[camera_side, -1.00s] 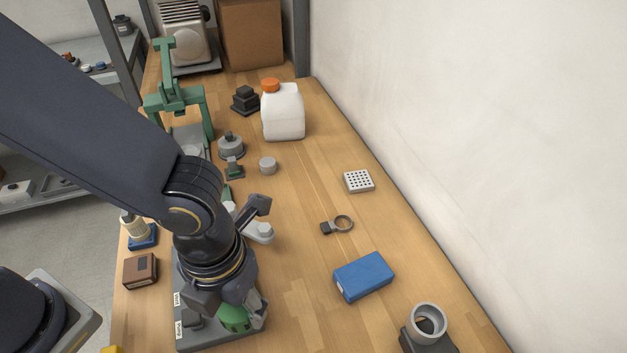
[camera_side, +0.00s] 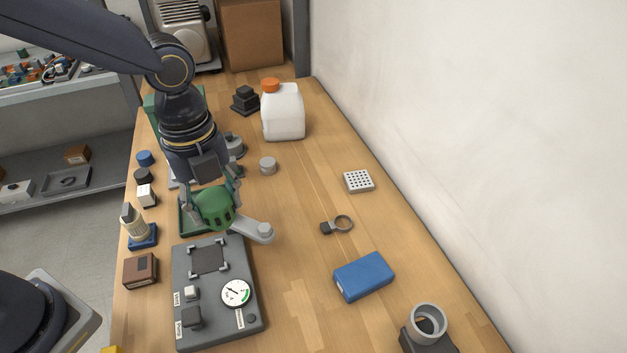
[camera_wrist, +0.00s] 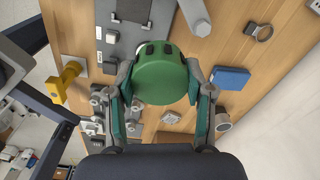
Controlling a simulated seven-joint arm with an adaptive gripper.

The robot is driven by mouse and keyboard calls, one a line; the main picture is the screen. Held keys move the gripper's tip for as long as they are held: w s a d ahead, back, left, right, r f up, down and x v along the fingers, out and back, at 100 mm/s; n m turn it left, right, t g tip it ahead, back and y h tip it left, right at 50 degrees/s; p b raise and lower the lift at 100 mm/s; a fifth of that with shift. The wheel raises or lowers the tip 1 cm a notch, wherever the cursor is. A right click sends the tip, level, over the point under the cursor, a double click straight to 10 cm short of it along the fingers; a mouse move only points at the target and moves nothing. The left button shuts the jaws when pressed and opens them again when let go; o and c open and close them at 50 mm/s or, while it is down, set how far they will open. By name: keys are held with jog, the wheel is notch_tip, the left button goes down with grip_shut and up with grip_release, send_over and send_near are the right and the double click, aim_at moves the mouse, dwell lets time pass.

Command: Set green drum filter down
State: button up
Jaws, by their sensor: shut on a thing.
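The green drum filter (camera_side: 215,207) is a round green body with dark slots around its side. My gripper (camera_side: 213,192) is shut on it and holds it above the bench, behind the grey gauge panel (camera_side: 218,322). In the wrist view the green drum filter (camera_wrist: 160,78) sits between the two fingers of my gripper (camera_wrist: 161,80). A green-edged tray (camera_side: 187,222) shows partly below and left of the filter. My gripper and the filter hide the rest of it.
A grey wrench-like part (camera_side: 246,227) lies just right of the filter. A white jug (camera_side: 284,112) with an orange cap stands farther back. A blue box (camera_side: 364,277) and a ring clamp (camera_side: 338,225) lie to the right, with clear wood between.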

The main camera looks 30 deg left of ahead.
jog(key=w+a+n, duration=0.4)
jog(key=a+n, duration=0.2)
jog(key=a, duration=0.8)
jog(key=w+a+n, duration=0.3)
jog(key=a+n, duration=0.2)
jog(key=a, duration=0.8)
jog(key=w+a+f, duration=0.1)
jog(key=w+f, duration=0.2)
jog(key=w, duration=0.1)
jog(key=w+a+f, duration=0.1)
jog(key=w+f, duration=0.2)
jog(key=w, duration=0.1)
jog(key=w+a+f, duration=0.2)
jog(key=w+f, duration=0.1)
jog(key=w, duration=0.1)
jog(key=shift+w+f, duration=0.1)
jog(key=shift+w, duration=0.2)
jog(key=shift+w+a+f, duration=0.1)
jog(key=shift+w+f, duration=0.25)
jog(key=shift+f, duration=0.1)
jog(key=shift+w+f, duration=0.15)
jog(key=shift+f, duration=1.55)
